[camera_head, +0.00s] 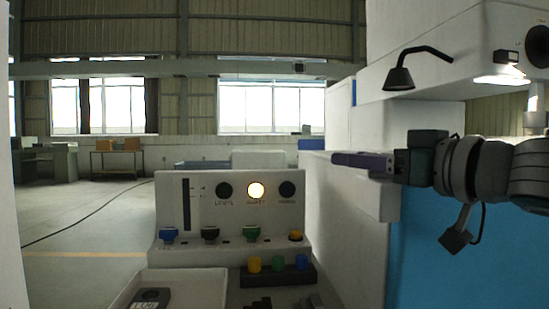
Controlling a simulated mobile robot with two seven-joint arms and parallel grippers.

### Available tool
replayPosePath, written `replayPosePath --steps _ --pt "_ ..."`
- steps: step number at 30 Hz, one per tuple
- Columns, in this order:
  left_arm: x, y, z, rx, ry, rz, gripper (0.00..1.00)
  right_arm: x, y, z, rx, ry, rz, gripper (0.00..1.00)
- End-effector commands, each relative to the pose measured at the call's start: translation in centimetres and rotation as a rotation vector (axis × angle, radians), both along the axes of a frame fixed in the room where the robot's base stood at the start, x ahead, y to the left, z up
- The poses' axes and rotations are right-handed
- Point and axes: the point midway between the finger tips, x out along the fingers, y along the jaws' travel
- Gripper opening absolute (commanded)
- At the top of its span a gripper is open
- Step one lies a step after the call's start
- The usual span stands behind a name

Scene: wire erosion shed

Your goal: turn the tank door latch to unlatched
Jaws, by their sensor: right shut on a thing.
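My right gripper (401,163) comes in from the right and is shut on the end of a dark purple bar, which looks like the lever of the tank door latch (362,161). The bar lies nearly level, pointing left from the jaws, in front of the white machine wall. The gripped end of the bar is hidden between the fingers. How the bar joins the machine cannot be made out. My left gripper is not in view.
A white control panel (215,190) with knobs and one lit lamp (256,190) stands at lower centre. A white tray (205,285) with a dark device is in front. A black lamp (399,78) hangs above the gripper. A blue panel (425,265) is below.

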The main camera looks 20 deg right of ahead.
Motion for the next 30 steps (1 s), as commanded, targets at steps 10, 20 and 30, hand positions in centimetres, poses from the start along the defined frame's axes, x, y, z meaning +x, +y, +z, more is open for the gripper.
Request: replayPosePath --steps 10,20,30 --pt "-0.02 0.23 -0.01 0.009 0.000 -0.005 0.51 -0.01 -0.01 0.00 0.000 0.000 0.000 0.00" --pt "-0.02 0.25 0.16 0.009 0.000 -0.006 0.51 0.01 -0.07 0.01 0.005 0.001 -0.061 0.00" --pt "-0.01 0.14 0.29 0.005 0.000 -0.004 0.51 0.05 -0.75 -0.05 0.014 0.002 -0.316 0.00"
